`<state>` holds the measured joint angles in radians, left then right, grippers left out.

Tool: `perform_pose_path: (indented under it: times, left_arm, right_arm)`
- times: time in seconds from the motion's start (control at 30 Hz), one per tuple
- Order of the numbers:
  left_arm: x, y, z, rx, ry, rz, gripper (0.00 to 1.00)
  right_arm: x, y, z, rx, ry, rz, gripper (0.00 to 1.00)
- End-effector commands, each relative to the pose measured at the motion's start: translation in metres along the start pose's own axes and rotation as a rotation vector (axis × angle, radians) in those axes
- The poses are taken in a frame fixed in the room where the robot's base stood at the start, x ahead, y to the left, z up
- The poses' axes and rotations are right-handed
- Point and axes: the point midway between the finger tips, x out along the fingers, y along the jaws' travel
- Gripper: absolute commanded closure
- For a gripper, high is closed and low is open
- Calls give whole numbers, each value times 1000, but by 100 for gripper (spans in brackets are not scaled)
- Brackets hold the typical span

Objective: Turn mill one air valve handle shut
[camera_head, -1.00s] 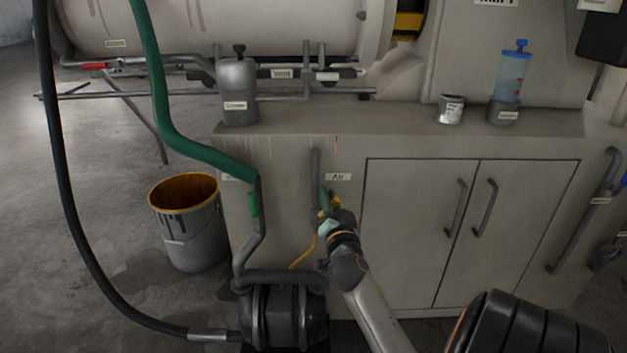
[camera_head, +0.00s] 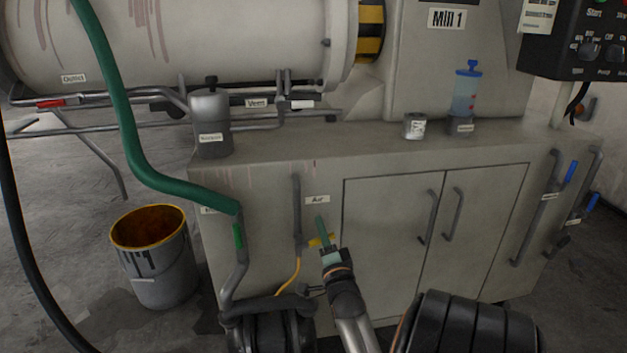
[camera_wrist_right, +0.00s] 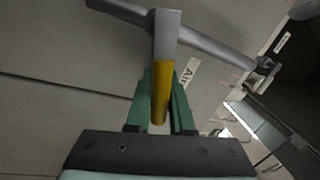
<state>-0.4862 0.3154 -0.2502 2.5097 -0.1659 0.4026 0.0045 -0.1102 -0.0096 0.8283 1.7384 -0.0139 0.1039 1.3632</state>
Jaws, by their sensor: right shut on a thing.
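The air valve handle has a yellow grip (camera_head: 315,242) and sits on the grey vertical air pipe (camera_head: 296,205), below the "Air" label (camera_head: 317,199). My right gripper (camera_head: 325,236) reaches it from below right, green fingers on the grip. In the right wrist view the yellow grip (camera_wrist_right: 162,88) lies between the green fingers (camera_wrist_right: 160,110), shut on it. Its grey lever end (camera_wrist_right: 165,35) meets the pipe (camera_wrist_right: 205,42); the handle stands roughly across the pipe. My left gripper is out of view.
A green hose (camera_head: 130,150) runs down to a pipe left of the valve. A bucket (camera_head: 158,262) stands on the floor at left. Cabinet doors (camera_head: 390,235) with bar handles are right of my gripper. A black pump (camera_head: 268,330) is below. An orange cable (camera_head: 288,280) hangs near the pipe.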

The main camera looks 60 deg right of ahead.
Motion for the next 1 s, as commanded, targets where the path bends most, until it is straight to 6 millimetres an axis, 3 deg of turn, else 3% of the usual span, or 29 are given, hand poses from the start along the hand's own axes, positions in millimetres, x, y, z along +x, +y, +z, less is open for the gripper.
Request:
perform_pose_path:
  times: [0.4, 1.0]
  left_arm:
    - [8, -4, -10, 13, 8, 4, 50]
    - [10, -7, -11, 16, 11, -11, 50]
  right_arm:
    - [-2, 14, -1, 245, 49, 1, 100]
    - [-2, 18, 0, 301, 59, 0, 100]
